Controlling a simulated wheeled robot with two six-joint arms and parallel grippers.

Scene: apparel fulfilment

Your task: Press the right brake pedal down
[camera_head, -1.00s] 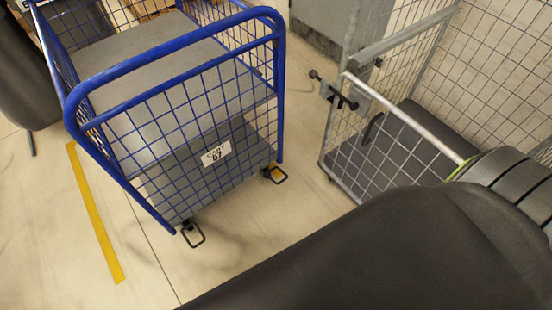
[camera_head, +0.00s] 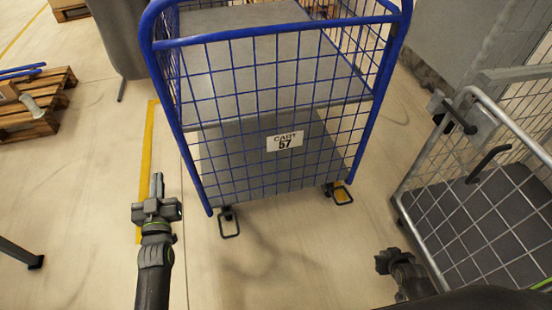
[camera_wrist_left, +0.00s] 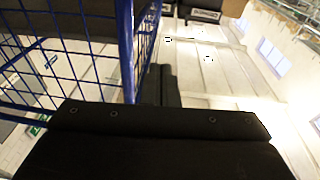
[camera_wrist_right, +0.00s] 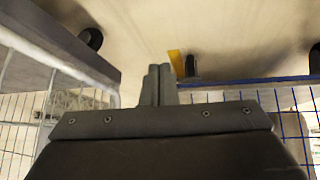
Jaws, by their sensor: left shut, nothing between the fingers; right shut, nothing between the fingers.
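The blue wire cart (camera_head: 290,105) with the plate "CART 57" stands in front of me. Its right brake pedal (camera_head: 351,201), a black loop with yellow by it, sticks out at the lower right corner. The left pedal (camera_head: 229,235) is a similar black loop at the lower left corner. My left gripper (camera_head: 157,182) is shut and empty, left of the cart; it also shows in the left wrist view (camera_wrist_left: 164,72). My right gripper (camera_head: 381,262) is shut and empty, below and right of the right pedal, apart from it. In the right wrist view its fingers (camera_wrist_right: 158,72) are closed together.
A grey wire cart (camera_head: 480,215) with a handle stands close on the right, near my right arm. A wooden pallet (camera_head: 38,115) lies at the far left. A yellow floor stripe (camera_head: 148,140) runs left of the blue cart. The floor in front of the blue cart is clear.

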